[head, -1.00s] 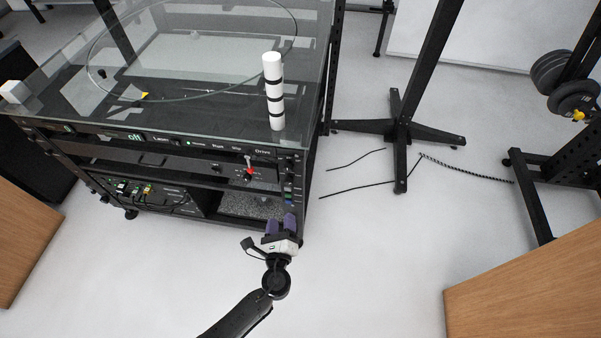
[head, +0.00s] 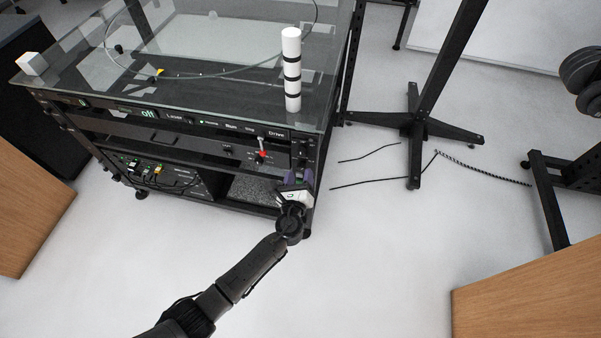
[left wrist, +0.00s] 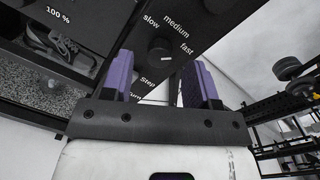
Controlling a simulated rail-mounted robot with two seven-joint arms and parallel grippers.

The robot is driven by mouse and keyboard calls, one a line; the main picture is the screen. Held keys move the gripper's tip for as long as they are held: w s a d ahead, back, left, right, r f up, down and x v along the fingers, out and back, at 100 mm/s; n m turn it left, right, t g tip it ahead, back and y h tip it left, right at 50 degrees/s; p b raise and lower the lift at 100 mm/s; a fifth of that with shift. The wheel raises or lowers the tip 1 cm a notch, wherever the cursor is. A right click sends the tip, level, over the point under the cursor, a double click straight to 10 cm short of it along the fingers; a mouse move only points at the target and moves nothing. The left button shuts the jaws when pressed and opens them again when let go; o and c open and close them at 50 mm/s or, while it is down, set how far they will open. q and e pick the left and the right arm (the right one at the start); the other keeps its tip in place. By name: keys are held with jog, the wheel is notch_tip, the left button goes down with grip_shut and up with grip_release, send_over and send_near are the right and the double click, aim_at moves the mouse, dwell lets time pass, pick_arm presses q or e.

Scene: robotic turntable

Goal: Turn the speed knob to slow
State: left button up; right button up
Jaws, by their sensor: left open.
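The speed knob (left wrist: 160,48) is a dark round knob on the black control panel, seen in the left wrist view. The labels slow, medium and fast are printed around it, and a small white mark shows on the knob. My left gripper (left wrist: 160,66) has two purple fingers spread apart, one on each side of the knob in that picture; I cannot tell whether they touch it. In the head view, my left gripper (head: 299,178) is at the right front end of the turntable cabinet. The knob is too small to make out there. My right gripper is not in view.
The glass-topped turntable (head: 215,105) carries a white striped post (head: 291,70) and a white cube (head: 32,63). A red-tipped switch (head: 262,154) is on the front panel, left of my gripper. A black stand (head: 412,125) is on the floor right of the cabinet.

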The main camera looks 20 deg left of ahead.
pick_arm(q)
jog(key=shift+x, duration=1.05)
jog(key=shift+c, duration=0.3)
jog(key=c, duration=0.9)
jog(key=shift+o, duration=0.2)
